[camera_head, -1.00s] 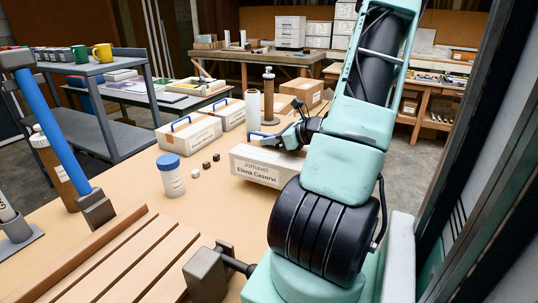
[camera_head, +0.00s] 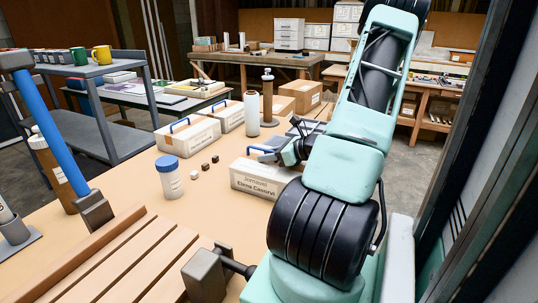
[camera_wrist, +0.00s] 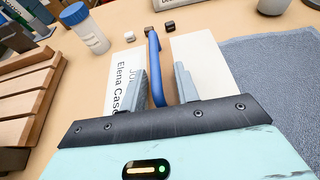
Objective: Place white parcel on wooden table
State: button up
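The white parcel (camera_head: 257,180), lettered "Jomavel Elena Casorvi", appears to rest upright on the tan tabletop (camera_head: 130,190), left of my arm. Its blue handle (camera_head: 262,150) stands up on top. My gripper (camera_head: 286,152) is over the parcel. In the wrist view my gripper (camera_wrist: 163,88) is open, with one finger on each side of the blue handle (camera_wrist: 155,55). A clear gap shows at the right finger; the left finger is very close to the handle. My arm hides the parcel's right part in the head view.
A blue-lidded jar (camera_head: 170,177), small cubes (camera_head: 205,166) and two more handled parcels (camera_head: 188,135) stand nearby. A white bottle (camera_head: 251,113) and pepper mill (camera_head: 268,98) are behind. A grey-blue mat (camera_wrist: 275,80) lies right of the parcel; a slatted rack (camera_head: 110,260) is in front.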

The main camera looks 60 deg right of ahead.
jog(key=shift+r, duration=0.1)
jog(key=shift+r, duration=0.2)
notch_tip(320, 180, up, 4)
jog(key=r, duration=0.1)
send_over(302, 168)
jog(key=shift+s+a+f, duration=0.1)
jog(key=shift+f, duration=0.15)
